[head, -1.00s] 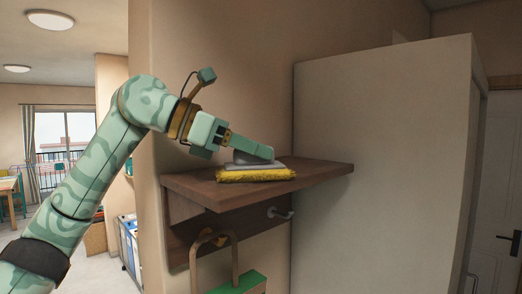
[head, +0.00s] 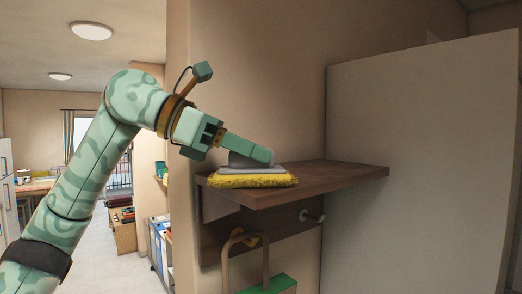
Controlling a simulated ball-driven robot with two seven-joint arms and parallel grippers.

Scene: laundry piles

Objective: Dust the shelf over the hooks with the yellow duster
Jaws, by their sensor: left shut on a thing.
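The brown wooden shelf (head: 335,174) is fixed to the beige wall above a board with a hook (head: 312,217). The yellow duster (head: 252,181) has a grey back and handle and a fluffy yellow underside. It lies flat at the left end of the shelf, its front side along the shelf's front edge. My left gripper (head: 250,152) comes in from the left above the shelf and is shut on the duster's grey handle. The handle is partly hidden by the fingers. My right gripper is not in view.
A tall pale cabinet (head: 420,150) stands at the right, close to the shelf's right end. A green item with a brown loop handle (head: 268,285) hangs below the shelf. The shelf top right of the duster is bare.

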